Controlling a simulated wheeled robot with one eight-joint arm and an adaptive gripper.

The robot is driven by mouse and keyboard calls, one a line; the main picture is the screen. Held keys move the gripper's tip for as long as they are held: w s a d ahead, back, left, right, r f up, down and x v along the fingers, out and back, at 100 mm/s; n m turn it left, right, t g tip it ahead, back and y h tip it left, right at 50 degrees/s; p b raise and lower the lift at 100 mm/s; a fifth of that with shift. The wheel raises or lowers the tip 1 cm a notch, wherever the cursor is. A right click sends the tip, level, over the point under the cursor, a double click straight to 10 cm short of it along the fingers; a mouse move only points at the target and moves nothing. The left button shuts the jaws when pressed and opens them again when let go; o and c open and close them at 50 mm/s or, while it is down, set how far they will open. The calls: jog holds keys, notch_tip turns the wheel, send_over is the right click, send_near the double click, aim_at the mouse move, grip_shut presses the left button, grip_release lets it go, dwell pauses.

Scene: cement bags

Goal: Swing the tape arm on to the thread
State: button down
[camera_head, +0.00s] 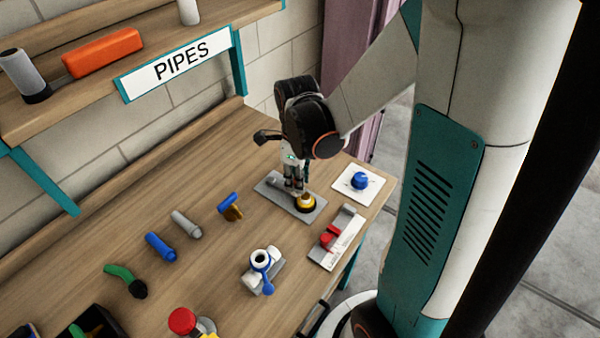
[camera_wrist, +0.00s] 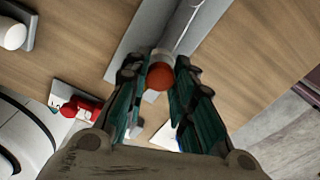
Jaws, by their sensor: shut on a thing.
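A grey base plate (camera_head: 266,187) lies on the bench below my gripper (camera_head: 294,190). A yellow and black round part (camera_head: 305,202) stands on the plate, close beside my fingertips. In the wrist view, a pale grey cylinder (camera_wrist: 184,28) runs along the plate (camera_wrist: 132,45). A reddish-brown round end (camera_wrist: 159,76), which looks like the tape arm's knob, sits between the teal fingers of my gripper (camera_wrist: 161,66). The fingers are shut on it. My fingers hide part of the tape arm, and I cannot make out the thread or whether the arm touches it.
A white plate with a blue knob (camera_head: 360,181) lies right of the base plate. A white panel with red parts (camera_head: 333,238) and a blue-ringed fitting (camera_head: 261,265) are nearer. Several loose pipes and handles lie left. A shelf with a PIPES sign (camera_head: 180,62) overhangs the back.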

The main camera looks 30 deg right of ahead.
jog(key=shift+s+a+m, duration=0.2)
jog(key=shift+a+m, duration=0.3)
jog(key=shift+m, duration=0.2)
jog(key=c, duration=1.3)
grip_release()
jog(key=shift+a, duration=0.1)
jog(key=shift+c, duration=0.2)
jog(key=shift+r, duration=0.1)
notch_tip(320, 180, up, 12)
jog(key=shift+s, duration=0.15)
